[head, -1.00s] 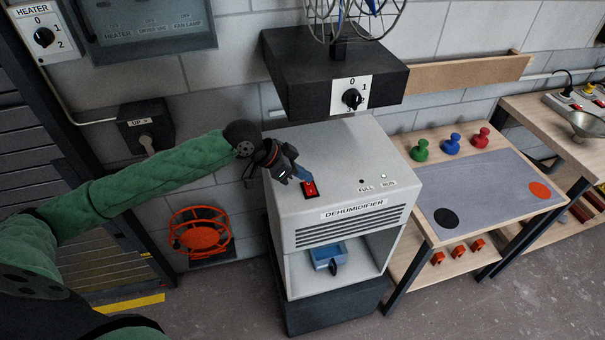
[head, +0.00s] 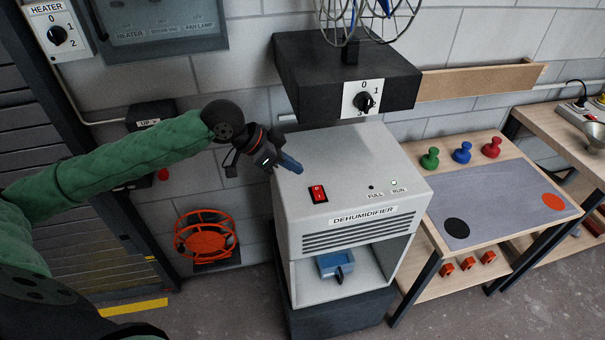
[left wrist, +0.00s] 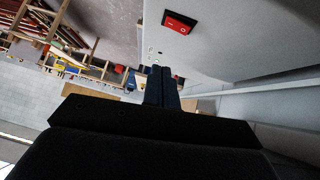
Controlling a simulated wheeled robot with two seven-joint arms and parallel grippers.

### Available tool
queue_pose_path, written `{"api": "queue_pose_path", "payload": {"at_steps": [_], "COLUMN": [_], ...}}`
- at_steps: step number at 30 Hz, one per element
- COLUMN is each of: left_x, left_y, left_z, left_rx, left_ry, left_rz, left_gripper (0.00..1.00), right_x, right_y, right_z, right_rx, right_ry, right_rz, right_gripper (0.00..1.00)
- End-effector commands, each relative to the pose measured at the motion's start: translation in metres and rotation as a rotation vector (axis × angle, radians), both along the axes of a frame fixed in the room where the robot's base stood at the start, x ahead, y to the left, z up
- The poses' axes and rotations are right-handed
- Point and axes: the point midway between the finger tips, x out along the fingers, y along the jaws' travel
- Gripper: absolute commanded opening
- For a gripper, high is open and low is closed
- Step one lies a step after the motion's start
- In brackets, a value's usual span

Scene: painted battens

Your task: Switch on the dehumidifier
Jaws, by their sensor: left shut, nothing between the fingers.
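The dehumidifier (head: 350,160) is a light grey box with a black-lettered label and a vent on its front. Its red rocker switch (head: 318,194) is on the top, near the left front; it also shows in the left wrist view (left wrist: 180,22). The FULL lamp (head: 371,187) is dark and the RUN lamp (head: 394,183) looks pale white. A blue tank (head: 336,264) sits in the open lower bay. My left gripper (head: 291,164) is shut and empty, behind and left of the switch and apart from it. My right gripper is out of view.
A black fan stand (head: 310,75) with a rotary knob (head: 364,101) overhangs behind the dehumidifier. A table (head: 490,200) with coloured knobs stands on the right. An orange reel (head: 205,240) is low on the left wall.

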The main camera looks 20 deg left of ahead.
Motion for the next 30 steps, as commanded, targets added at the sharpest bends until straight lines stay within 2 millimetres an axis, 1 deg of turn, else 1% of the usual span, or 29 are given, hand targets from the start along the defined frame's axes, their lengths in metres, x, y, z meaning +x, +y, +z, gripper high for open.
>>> {"api": "queue_pose_path", "payload": {"at_steps": [1, 3, 9, 27, 30], "left_x": [-0.003, -0.006, -0.012, -0.013, -0.009], "left_y": [0.004, 0.008, 0.014, 0.014, 0.014], "left_z": [0.002, 0.007, 0.017, 0.019, 0.021], "left_rx": [0.001, 0.002, 0.001, -0.002, -0.005], "left_ry": [0.0, -0.001, 0.001, 0.001, -0.021], "left_rz": [0.001, 0.001, 0.0, 0.001, 0.01], "left_gripper": [0.0, 0.0, 0.0, 0.0, 0.0], "right_x": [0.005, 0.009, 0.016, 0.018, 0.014], "right_y": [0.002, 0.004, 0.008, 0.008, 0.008], "right_z": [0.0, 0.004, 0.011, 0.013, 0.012], "right_rx": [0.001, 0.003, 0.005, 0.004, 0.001], "right_ry": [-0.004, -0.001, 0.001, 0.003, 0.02], "right_rz": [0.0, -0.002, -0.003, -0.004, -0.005], "right_gripper": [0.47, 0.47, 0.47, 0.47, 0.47]}}
